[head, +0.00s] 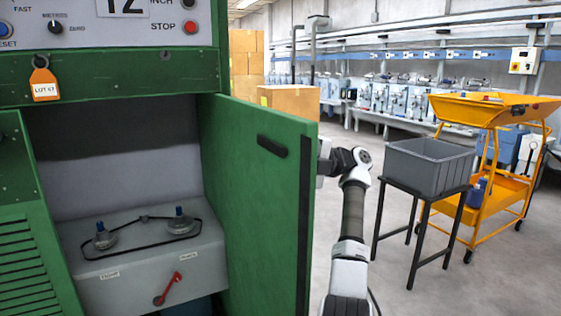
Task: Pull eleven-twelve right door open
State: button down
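The green right door (252,200) of the machine under the panel marked 12 stands swung well open, its edge toward me. A short black handle (272,146) sits near the top of its visible face. My arm is to the right of the door, on its far side from the cabinet opening. My gripper (323,160) is at the door's free edge, partly hidden behind the door. Its fingers do not show, so I cannot tell whether it is open or touching the door.
The open cabinet holds a grey box (150,255) with two blue-topped fittings and a red lever. A grey bin (430,165) on a black stand and a yellow cart (490,110) are at the right. Cardboard boxes (290,100) stand behind. Floor between door and stand is narrow.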

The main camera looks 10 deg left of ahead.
jog(key=shift+r, duration=0.1)
jog(key=c, duration=1.6)
grip_release()
jog(key=shift+a, duration=0.15)
